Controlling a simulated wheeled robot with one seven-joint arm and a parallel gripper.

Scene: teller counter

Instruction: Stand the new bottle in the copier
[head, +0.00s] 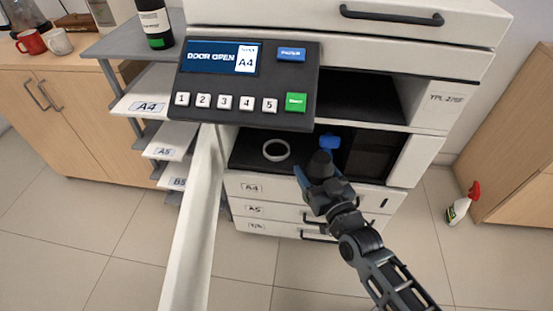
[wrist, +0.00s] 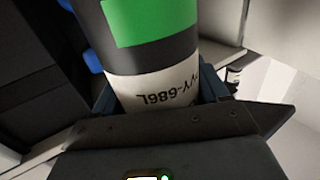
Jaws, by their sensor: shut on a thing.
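The copier (head: 300,188) stands open, and its panel (head: 246,90) reads DOOR OPEN. A pale ring (head: 276,150) lies on the dark floor of its lower bay and looks empty. My gripper (head: 318,166) is at the front of this bay, to the right of the ring. In the wrist view my gripper (wrist: 158,88) is shut on a bottle (wrist: 150,62) with green, dark and white bands. Its white band carries upside-down print ending in 686L. In the head view the bottle is hard to tell from the dark gripper. I cannot tell its tilt.
The open door (head: 193,220) sticks out left of the bay. A blue part (head: 329,142) sits inside the bay behind my gripper. Another dark bottle (head: 153,22) with a green band stands on the grey shelf (head: 112,45). A spray bottle (head: 461,204) is on the floor at right.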

